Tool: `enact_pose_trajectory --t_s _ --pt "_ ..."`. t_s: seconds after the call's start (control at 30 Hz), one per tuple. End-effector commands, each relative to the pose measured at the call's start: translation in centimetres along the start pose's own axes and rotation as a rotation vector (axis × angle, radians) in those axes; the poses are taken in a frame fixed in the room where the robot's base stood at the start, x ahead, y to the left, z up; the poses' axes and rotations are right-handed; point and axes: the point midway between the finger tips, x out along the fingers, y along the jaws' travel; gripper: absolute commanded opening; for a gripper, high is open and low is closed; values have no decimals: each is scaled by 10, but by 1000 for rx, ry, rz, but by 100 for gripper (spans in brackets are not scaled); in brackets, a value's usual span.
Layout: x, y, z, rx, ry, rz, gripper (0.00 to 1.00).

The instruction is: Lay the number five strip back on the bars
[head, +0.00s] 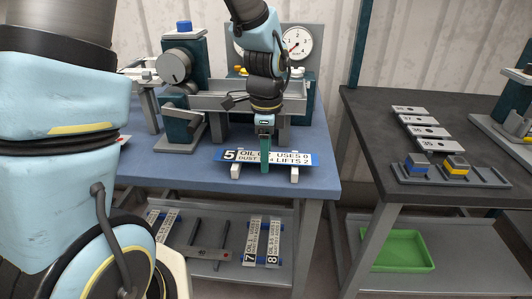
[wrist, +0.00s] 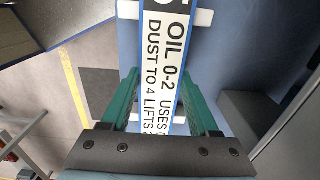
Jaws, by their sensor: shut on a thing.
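The number five strip (head: 242,156) is a white label plate with blue ends and black text. It lies across two white bars, a left bar (head: 235,171) and a right bar (head: 294,174), at the front of the blue bench. I cannot tell whether it touches them or is just above. My gripper (head: 265,165) points down with its green fingers shut on the strip near its middle. In the wrist view the strip (wrist: 165,50) runs between the two fingers (wrist: 163,105), with a white bar end (wrist: 204,17) showing under its far part.
A bender with a grey bed (head: 215,101) and a dial gauge (head: 297,42) stands behind the strip. Strips seven (head: 252,240) and eight (head: 273,242) lie on the lower shelf. A dark table (head: 375,120) at right holds several number plates and blocks; a green tray (head: 405,250) sits below.

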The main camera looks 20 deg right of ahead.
Motion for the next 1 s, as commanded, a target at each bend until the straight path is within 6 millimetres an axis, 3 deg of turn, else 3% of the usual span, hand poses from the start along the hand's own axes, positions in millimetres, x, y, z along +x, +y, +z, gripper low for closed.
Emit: enact_pose_trajectory --t_s 0.37,0.4,0.7,1.0 --pt "5 0 0 0 0 1 4" --pt "5 0 0 0 0 0 62" --pt "5 0 0 0 0 0 96" --pt "2 0 0 0 0 -1 96"
